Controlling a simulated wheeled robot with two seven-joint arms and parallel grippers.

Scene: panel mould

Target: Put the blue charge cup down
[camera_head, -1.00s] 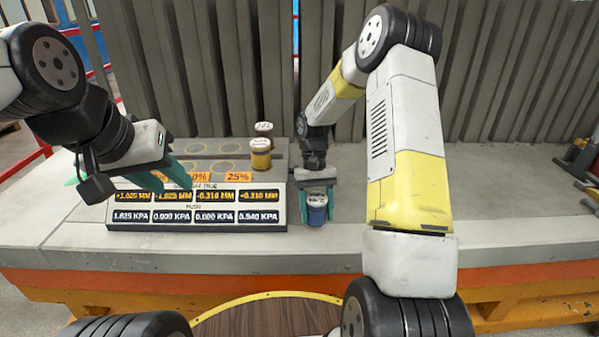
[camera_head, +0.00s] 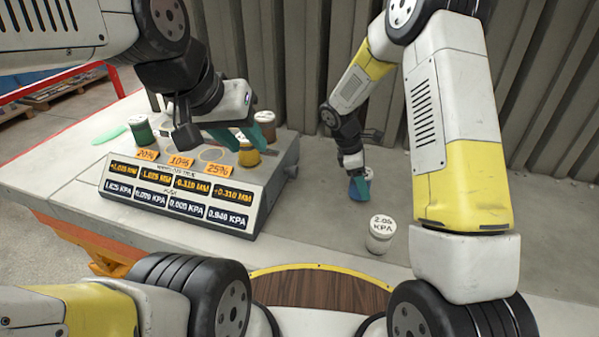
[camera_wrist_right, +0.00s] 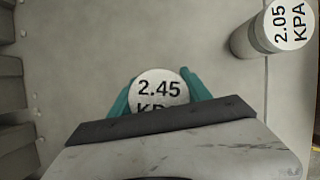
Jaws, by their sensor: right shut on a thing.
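The blue charge cup (camera_wrist_right: 160,90) has a white lid marked 2.45 KPA and sits between the teal fingers of my right gripper (camera_wrist_right: 158,97) in the right wrist view. In the head view my right gripper (camera_head: 360,186) is shut on it over the bare bench, right of the display panel. Most of the cup's side is hidden there, and I cannot tell whether it touches the bench. My left gripper (camera_head: 241,137) hangs over the panel, its teal fingers apart, close to the yellow cup (camera_head: 249,156).
A white-lidded 2.05 KPA cup (camera_head: 380,237) stands nearer the bench front; it also shows in the right wrist view (camera_wrist_right: 258,38). The display panel (camera_head: 180,195) carries a green cup (camera_head: 141,134) and a dark red cup (camera_head: 266,127). A ribbed wall (camera_head: 300,70) stands behind.

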